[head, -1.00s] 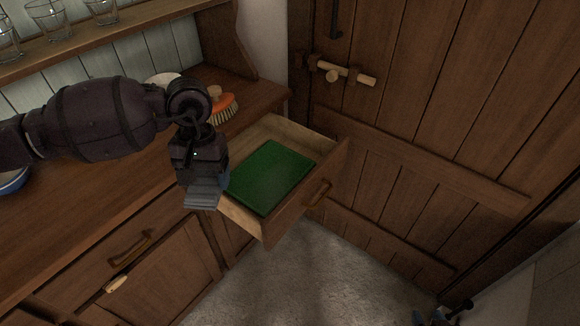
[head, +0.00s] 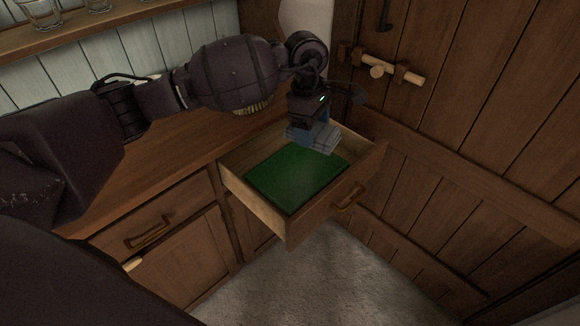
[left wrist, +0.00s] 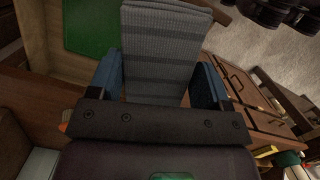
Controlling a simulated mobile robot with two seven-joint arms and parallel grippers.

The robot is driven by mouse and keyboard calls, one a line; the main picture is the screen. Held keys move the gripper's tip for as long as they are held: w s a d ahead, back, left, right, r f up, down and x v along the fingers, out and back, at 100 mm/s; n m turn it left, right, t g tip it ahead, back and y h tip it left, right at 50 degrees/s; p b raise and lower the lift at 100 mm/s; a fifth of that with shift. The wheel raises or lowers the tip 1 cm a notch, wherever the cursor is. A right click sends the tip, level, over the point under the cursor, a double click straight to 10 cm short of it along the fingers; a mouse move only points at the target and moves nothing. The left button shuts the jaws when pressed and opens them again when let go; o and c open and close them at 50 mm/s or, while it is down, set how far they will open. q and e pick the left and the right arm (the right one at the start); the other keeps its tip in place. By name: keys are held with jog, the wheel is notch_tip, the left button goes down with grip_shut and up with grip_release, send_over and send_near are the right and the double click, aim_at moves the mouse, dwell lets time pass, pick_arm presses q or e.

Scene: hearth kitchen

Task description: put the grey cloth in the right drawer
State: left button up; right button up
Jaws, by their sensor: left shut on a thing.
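The grey cloth (head: 313,139) is folded and hangs from my left gripper (head: 312,128), which is shut on it. In the left wrist view the cloth (left wrist: 165,50) shows darker stripes and sits between the two blue fingers of the gripper (left wrist: 160,85). The right drawer (head: 272,214) is pulled open, with a flat green thing (head: 290,182) lying in it. The cloth is over the back part of the drawer; I cannot tell whether it touches anything there. My right gripper is not in view.
The wooden counter (head: 150,162) runs along the left, with a closed drawer (head: 150,230) below it. A plank door with a wooden latch (head: 395,72) stands behind and right of the open drawer. Glasses (head: 45,14) stand on the shelf. The stone floor (head: 330,275) is clear.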

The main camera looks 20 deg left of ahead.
pick_arm(q)
jog(key=w+f+n+t+y+b, duration=0.15)
jog(key=w+f+n+b, duration=0.25)
jog(key=w+n, duration=0.75)
jog(key=s+f+n+b, duration=0.1)
jog(key=f, duration=0.5)
jog(key=s+f+n+b, duration=0.1)
jog(key=f, duration=0.5)
jog(key=s+f+n+b, duration=0.1)
jog(key=f, duration=0.6)
jog(key=shift+s+n, duration=0.15)
jog(key=shift+n, duration=0.1)
jog(key=shift+f, duration=0.3)
jog(key=shift+r, duration=0.15)
jog(key=shift+f+b, duration=0.3)
jog(key=shift+f, duration=0.1)
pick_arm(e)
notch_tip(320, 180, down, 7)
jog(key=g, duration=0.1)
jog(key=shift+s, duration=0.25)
pick_arm(q)
jog(key=shift+f, duration=0.25)
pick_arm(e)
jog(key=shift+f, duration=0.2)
pick_arm(q)
jog(key=o, duration=0.9)
